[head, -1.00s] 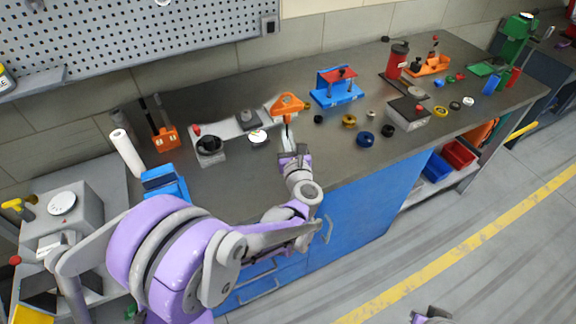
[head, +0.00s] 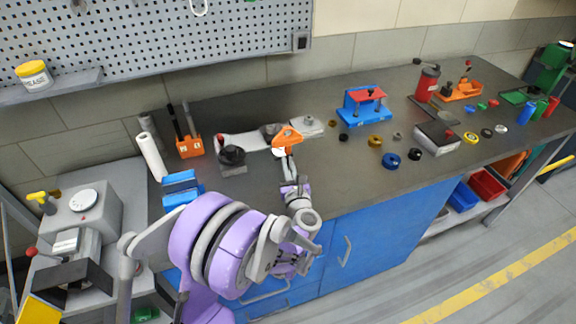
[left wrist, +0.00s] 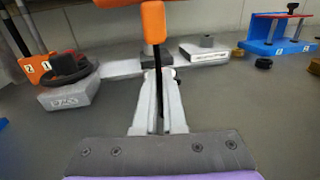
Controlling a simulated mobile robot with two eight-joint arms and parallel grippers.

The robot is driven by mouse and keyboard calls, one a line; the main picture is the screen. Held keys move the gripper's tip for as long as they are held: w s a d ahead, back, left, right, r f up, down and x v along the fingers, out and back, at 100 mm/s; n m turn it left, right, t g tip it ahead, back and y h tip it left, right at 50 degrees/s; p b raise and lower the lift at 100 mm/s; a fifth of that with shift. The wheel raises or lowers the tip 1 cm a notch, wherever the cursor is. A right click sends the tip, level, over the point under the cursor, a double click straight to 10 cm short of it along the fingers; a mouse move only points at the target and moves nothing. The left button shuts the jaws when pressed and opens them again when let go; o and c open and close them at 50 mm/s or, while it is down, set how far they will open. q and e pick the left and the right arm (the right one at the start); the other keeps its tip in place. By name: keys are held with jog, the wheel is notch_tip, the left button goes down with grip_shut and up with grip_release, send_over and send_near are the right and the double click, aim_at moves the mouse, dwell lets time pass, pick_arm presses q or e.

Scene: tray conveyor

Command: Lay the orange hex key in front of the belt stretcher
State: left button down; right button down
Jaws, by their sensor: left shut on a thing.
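The orange hex key (head: 287,136) has an orange T-shaped handle and a thin dark shaft. My left gripper (head: 286,160) is shut on its shaft and holds it handle up above the bench. In the left wrist view the handle (left wrist: 153,22) stands above the fingers (left wrist: 158,100). The long grey device with a black hand wheel (head: 232,155) at its left end seems to be the belt stretcher. It lies behind the hex key, which hides part of it; its grey base (left wrist: 69,97) shows at left in the left wrist view. My right gripper is out of view.
A blue stand with a red bar (head: 362,108) stands to the right, with several small rings and knobs before it. An orange numbered holder (head: 189,145) and a white roll (head: 152,156) stand left. The dark bench top (head: 335,165) is clear near the front.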

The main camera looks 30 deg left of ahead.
pick_arm(q)
jog(key=shift+f, duration=0.1)
jog(key=shift+f, duration=0.15)
jog(key=c, duration=1)
grip_release()
